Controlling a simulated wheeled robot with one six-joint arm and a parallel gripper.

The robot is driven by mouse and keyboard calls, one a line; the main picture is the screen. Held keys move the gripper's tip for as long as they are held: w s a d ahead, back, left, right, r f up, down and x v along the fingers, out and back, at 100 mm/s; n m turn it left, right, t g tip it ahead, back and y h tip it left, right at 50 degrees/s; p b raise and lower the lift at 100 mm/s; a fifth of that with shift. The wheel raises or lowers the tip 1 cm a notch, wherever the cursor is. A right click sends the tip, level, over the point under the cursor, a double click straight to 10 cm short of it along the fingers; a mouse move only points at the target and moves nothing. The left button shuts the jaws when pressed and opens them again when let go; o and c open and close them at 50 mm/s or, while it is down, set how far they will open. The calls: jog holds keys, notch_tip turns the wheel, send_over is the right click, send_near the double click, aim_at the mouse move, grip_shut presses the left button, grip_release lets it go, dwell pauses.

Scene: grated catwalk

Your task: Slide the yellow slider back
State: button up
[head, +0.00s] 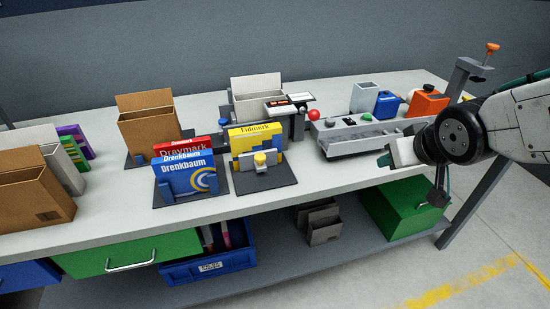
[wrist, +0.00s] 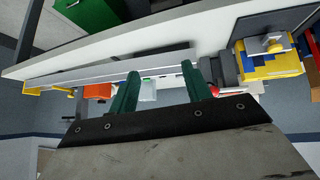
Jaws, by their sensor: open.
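A yellow piece beside a yellow and blue box also shows at the right of the wrist view (wrist: 275,45). My gripper (head: 384,160) is well to its right, near the table's front edge by the long grey tray. In the wrist view my two green fingers (wrist: 160,72) are apart with nothing held between them.
A blue Drenkbaum box (head: 186,180) stands left of the yellow piece. An orange container (head: 427,103) and a clamp (head: 470,75) stand at the right. The front strip of tabletop (head: 310,182) is clear.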

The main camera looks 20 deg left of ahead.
jog(key=w+a+f+n+t+y, duration=0.1)
jog(key=a+f+y, duration=0.1)
jog(key=a, duration=0.4)
jog(key=w+a+f+n+y, duration=0.1)
jog(key=w+a+f+n, duration=0.1)
jog(key=a, duration=0.4)
jog(key=n+y, duration=0.3)
jog(key=y, duration=0.2)
send_near(262, 158)
jog(key=w, duration=0.1)
jog(key=shift+g, duration=0.4)
jog(key=x, duration=0.8)
jog(key=shift+a+r, duration=0.1)
jog(key=shift+s, duration=0.1)
